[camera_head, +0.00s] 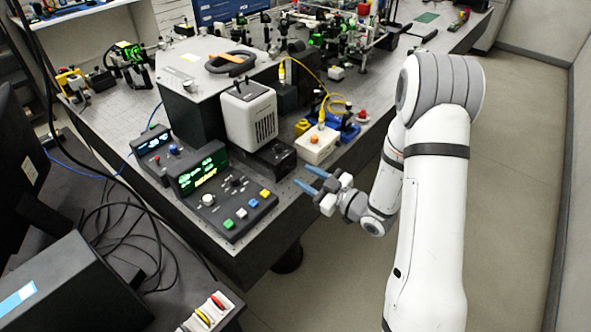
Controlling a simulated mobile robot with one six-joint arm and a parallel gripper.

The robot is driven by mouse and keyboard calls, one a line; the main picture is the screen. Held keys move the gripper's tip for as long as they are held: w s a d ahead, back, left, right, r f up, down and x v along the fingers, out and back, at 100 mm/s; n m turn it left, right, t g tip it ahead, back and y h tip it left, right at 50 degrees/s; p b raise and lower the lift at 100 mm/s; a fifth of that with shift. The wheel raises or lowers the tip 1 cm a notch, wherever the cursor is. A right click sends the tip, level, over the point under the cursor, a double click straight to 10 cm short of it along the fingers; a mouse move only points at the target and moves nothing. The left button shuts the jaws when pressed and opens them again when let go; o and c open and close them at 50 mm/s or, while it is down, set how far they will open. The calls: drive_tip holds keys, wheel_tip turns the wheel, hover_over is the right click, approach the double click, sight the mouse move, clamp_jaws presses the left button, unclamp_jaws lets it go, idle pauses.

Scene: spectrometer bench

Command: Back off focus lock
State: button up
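I cannot make out which part is the focus lock; nothing in view is clearly marked as one. My gripper (302,175) has two blue fingers, parted with nothing visible between them. It is at the near right edge of the optical bench (290,195), pointing left towards the small black box (276,156) in front of the pale grey vented housing (250,115). The white box with an orange button (316,146) is just beyond the gripper. The fingers look apart from both boxes.
A control box (225,190) with green display, knob and coloured buttons sits left of my gripper. A large grey-topped enclosure (190,65) stands behind, with blue and yellow mounts (345,127) to its right. Floor (525,170) at right is clear.

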sight(293, 169)
drive_tip(key=shift+p+x, duration=0.35)
drive_tip(key=shift+x, duration=1.55)
